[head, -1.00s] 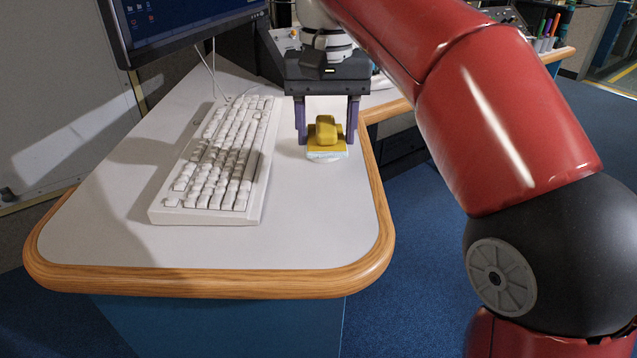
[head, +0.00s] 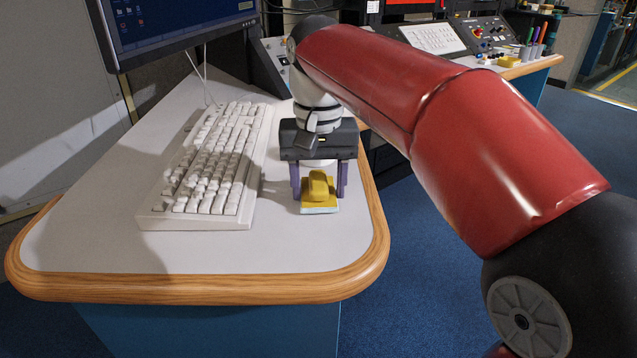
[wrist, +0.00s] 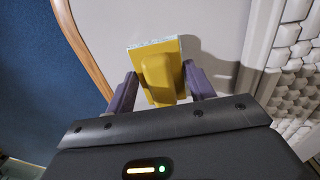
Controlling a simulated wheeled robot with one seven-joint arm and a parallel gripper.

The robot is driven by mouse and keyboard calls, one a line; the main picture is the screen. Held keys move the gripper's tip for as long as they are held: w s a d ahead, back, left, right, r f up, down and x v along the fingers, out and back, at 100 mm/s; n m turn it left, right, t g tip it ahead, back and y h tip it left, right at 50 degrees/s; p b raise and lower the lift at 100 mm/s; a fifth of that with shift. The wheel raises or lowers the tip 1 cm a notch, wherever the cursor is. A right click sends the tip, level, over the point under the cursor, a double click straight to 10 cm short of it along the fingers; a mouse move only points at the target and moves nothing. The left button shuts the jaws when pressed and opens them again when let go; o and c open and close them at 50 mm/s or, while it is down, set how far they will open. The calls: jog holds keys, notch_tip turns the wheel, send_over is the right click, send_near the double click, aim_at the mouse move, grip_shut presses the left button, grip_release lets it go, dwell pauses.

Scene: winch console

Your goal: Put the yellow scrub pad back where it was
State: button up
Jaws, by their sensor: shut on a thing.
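The yellow scrub pad (head: 320,190) has a raised yellow grip on top and a pale blue-white underside. It is between the purple fingers of my gripper (head: 319,188), to the right of the keyboard and low over the grey desk top. I cannot tell whether its underside touches the desk. In the wrist view the pad (wrist: 158,72) sits between the two fingertips of my gripper (wrist: 160,88), with a shadow on the desk beside it. The gripper is shut on the pad.
A white keyboard (head: 208,165) lies left of the pad, and a monitor (head: 180,25) stands behind it. The desk's wooden edge (head: 372,225) is close on the right. The front of the desk is clear. A console (head: 480,35) with pens and a yellow item (head: 508,62) is at the back right.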

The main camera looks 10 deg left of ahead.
aim_at(315, 180)
jog(key=shift+f, duration=0.3)
jog(key=o, duration=0.9)
jog(key=shift+o, duration=0.2)
jog(key=shift+f+b, duration=0.1)
jog(key=shift+b, duration=0.6)
jog(key=r+p, duration=0.1)
jog(key=r, duration=0.1)
jog(key=r+p, duration=0.1)
jog(key=r, duration=0.2)
jog(key=r+p, duration=0.1)
jog(key=r, duration=0.2)
jog(key=shift+w+a+r, duration=0.1)
jog(key=shift+w+a, duration=0.1)
jog(key=shift+a, duration=0.2)
jog(key=s+d+f+m+t, duration=0.1)
jog(key=s+d+f, duration=0.2)
jog(key=d, duration=0.4)
jog(key=s+d+f+t, duration=0.2)
jog(key=s+d+f, duration=0.1)
jog(key=d, duration=0.4)
jog(key=s+d+f+m+t, duration=0.1)
jog(key=s+d+f, duration=0.15)
jog(key=d, duration=0.55)
jog(key=s+d+f+m+t, duration=0.1)
jog(key=s+d+f, duration=0.4)
jog(key=f, duration=0.3)
jog(key=shift+s+f+t, duration=0.15)
jog(key=shift+s+t, duration=0.15)
jog(key=shift+s, duration=0.6)
